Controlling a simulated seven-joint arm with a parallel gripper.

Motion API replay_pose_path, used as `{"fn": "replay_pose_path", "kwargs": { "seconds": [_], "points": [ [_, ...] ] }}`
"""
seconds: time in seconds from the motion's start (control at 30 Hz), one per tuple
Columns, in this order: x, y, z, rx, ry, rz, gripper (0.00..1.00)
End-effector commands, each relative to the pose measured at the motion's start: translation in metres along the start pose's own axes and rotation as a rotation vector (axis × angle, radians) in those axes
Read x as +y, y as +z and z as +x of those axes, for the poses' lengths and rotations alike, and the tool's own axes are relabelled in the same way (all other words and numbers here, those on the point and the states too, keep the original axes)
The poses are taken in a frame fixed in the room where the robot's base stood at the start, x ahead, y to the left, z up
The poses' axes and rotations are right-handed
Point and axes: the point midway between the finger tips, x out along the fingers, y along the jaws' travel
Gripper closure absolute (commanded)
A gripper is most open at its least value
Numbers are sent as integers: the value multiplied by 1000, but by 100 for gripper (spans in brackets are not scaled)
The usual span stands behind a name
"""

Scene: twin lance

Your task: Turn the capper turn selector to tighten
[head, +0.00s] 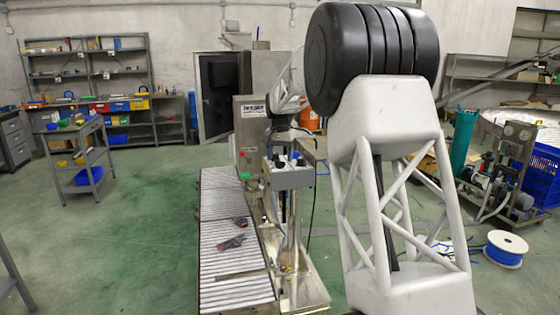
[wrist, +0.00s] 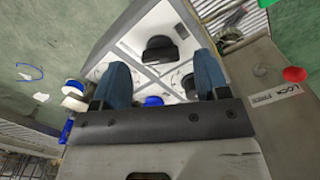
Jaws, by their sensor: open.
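My gripper (wrist: 162,62) is open in the wrist view, with its two blue fingers apart and nothing between them in their grip. Beyond the fingers is a pale panel (wrist: 133,45) divided by light lines. A large black knob (wrist: 160,48) sits on it, between the fingertips in the picture. A second dark knob (wrist: 188,84) lies lower, near the right finger, and a blue part (wrist: 153,101) shows at the panel's lower edge. I cannot read which knob is the turn selector or where it points. In the head view the grey capper box (head: 290,178) stands beside the conveyor.
A red button (wrist: 294,74) and a label reading LOCK and FREE sit right of the panel. The roller conveyor (head: 235,250) carries small dark items (head: 231,243). My own arm blocks much of the head view's right side.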

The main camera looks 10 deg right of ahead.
Motion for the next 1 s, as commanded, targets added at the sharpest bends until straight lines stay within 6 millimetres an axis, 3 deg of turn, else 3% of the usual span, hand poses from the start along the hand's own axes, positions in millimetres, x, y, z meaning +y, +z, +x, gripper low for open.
{"fn": "replay_pose_path", "kwargs": {
  "seconds": [0.2, 0.57, 0.9, 1.0],
  "points": [
    [0, 0, 17, -1, 0, 0, 32],
    [0, 0, 20, 0, 0, 0, 32],
    [0, 0, 20, 0, 0, 0, 81],
    [0, 0, 20, 0, 0, -1, 81]
  ]
}}
